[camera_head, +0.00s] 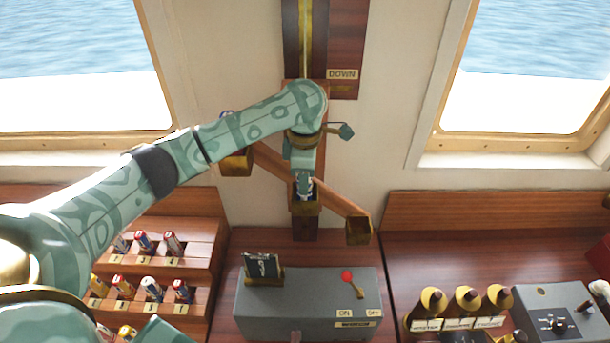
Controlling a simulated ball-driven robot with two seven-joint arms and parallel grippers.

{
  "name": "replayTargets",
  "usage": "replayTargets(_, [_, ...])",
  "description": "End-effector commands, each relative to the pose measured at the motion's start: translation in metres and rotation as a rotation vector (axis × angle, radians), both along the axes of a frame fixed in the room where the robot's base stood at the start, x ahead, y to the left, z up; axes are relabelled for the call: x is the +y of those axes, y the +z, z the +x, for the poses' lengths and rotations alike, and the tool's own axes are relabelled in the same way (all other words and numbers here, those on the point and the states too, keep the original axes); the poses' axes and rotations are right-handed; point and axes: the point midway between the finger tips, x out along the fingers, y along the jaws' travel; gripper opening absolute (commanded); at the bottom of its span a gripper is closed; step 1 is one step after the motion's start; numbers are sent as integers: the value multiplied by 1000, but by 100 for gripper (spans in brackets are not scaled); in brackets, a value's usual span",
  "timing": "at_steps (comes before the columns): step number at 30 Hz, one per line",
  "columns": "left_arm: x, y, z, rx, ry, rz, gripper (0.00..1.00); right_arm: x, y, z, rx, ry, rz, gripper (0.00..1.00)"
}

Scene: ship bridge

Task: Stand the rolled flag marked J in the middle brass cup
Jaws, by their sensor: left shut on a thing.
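Three brass cups hang on a slanting wooden rail on the wall: the left cup (236,163), the middle cup (305,207) and the right cup (358,232). My left gripper (303,187) points down right over the middle cup and is shut on a slim thing, probably the rolled flag. Only a small pale and dark bit of it shows between the fingers. Its J mark is hidden, and I cannot tell how deep it sits in the cup. The right cup looks empty. My right gripper is out of view.
A stepped wooden rack (187,262) with several rolled flags stands at lower left. A grey box (310,302) with a red-tipped lever is below the cups. Brass-topped levers (466,300) and a grey control box (556,312) stand at lower right. Windows flank the wall.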

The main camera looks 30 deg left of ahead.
Motion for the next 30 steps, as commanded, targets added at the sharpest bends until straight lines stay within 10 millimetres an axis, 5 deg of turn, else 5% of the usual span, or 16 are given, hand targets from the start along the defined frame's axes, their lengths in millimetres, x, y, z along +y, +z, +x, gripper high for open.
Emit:
replayTargets(5, [0, 0, 0, 0, 0, 0, 10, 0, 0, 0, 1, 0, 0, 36])
replayTargets(6, [0, 0, 0, 0, 0, 0, 42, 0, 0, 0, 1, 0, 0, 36])
replayTargets(8, [0, 0, 0, 0, 0, 0, 58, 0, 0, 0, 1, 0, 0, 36])
replayTargets(20, [0, 10, 1, -3, 1, 1, 59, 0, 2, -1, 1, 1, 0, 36])
replayTargets(30, [1, 96, 1, -7, -1, 2, 59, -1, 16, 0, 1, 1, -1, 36])
